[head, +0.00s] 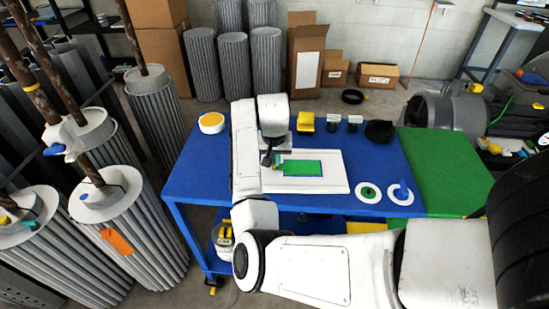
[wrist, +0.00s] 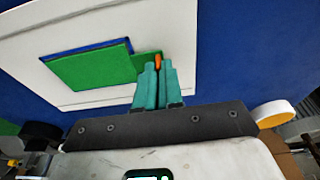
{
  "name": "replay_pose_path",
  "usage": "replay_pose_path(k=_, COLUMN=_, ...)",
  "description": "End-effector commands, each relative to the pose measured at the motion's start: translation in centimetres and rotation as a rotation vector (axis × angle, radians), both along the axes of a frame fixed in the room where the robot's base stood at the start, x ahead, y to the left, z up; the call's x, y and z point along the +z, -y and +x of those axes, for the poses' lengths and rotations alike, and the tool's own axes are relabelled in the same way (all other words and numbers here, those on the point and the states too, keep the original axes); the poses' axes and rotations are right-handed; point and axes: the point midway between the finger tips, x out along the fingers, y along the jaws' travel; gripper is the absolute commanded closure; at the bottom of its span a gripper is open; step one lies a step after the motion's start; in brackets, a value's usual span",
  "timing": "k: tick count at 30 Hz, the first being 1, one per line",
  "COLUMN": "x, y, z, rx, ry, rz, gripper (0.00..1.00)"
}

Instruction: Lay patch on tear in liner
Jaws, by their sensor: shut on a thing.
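The white liner (head: 335,184) lies flat on the blue table. The green patch (head: 303,168) is over a blue rectangle on the liner, with a thin blue edge showing around it. In the wrist view, the patch (wrist: 95,68) leaves a blue strip (wrist: 90,50) bare along its upper edge. My gripper (head: 277,164) is at the patch's left end in the head view. Its teal fingers (wrist: 156,68) are shut at a narrow green end of the patch, with a small orange piece between the tips. Whether the patch touches the liner cannot be told. No tear is visible beneath it.
The blue table (head: 195,165) also holds a white-and-yellow round thing (head: 211,122), small yellow and black items at the back, and two white discs (head: 368,192) at the right. A green mat (head: 440,165) lies right. Grey pleated filters (head: 125,225) stand left.

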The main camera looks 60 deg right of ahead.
Motion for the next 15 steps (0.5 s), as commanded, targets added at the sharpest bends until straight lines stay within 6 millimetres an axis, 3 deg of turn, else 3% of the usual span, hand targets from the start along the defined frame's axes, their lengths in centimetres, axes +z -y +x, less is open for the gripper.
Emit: replay_pose_path(k=15, x=-0.43, y=0.00, z=0.01, rx=0.000, ry=0.000, rz=0.000, gripper=1.00)
